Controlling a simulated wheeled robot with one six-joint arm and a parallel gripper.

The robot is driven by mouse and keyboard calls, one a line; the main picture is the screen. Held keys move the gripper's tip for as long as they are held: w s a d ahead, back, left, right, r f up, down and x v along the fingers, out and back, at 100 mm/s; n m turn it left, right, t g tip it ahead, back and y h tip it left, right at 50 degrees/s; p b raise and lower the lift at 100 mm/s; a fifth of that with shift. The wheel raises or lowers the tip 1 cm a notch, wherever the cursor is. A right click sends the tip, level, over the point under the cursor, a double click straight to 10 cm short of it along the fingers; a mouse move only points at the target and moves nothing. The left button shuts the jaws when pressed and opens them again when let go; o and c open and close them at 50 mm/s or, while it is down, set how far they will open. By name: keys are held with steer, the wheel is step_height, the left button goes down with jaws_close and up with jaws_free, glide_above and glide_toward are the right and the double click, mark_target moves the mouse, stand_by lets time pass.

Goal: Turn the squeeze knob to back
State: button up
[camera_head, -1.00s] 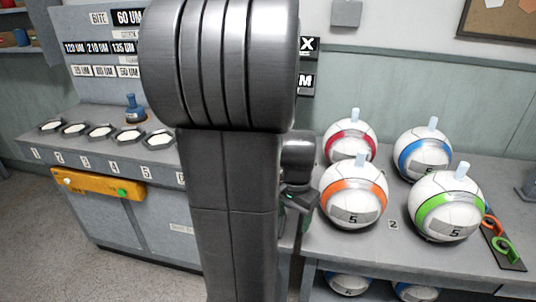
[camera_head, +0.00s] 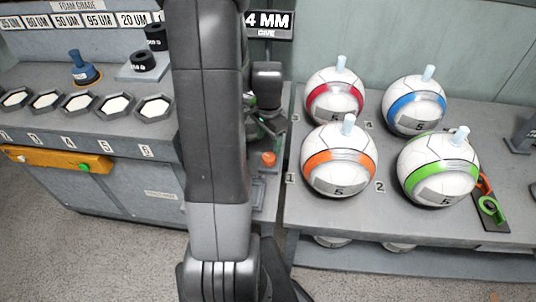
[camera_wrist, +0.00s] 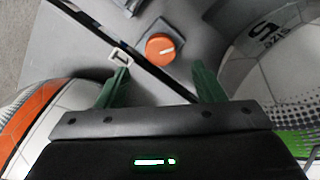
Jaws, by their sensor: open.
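An orange round knob (camera_wrist: 160,47) with a white pointer line sits on a grey square base in the wrist view. Its line points to the right in that picture. In the head view a small orange knob (camera_head: 268,158) shows just right of my arm, on the grey bench. My gripper (camera_wrist: 162,74) is open, with its two green fingers apart and nothing between them. The knob lies beyond the fingertips, roughly centred between them, and appears untouched. In the head view my arm covers part of the area around the knob.
White balls with orange (camera_head: 339,160), green (camera_head: 438,168), red (camera_head: 334,95) and blue (camera_head: 414,105) bands stand on the right bench, close to the knob. A blue-handled tool (camera_head: 84,68) and hexagonal cups stand on the left bench.

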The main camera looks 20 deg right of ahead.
mark_target(269, 157)
step_height(269, 157, down, 8)
steer(key=shift+r, duration=0.15)
stand_by(0.3)
steer(key=c, duration=1)
steer(key=shift+o, duration=0.2)
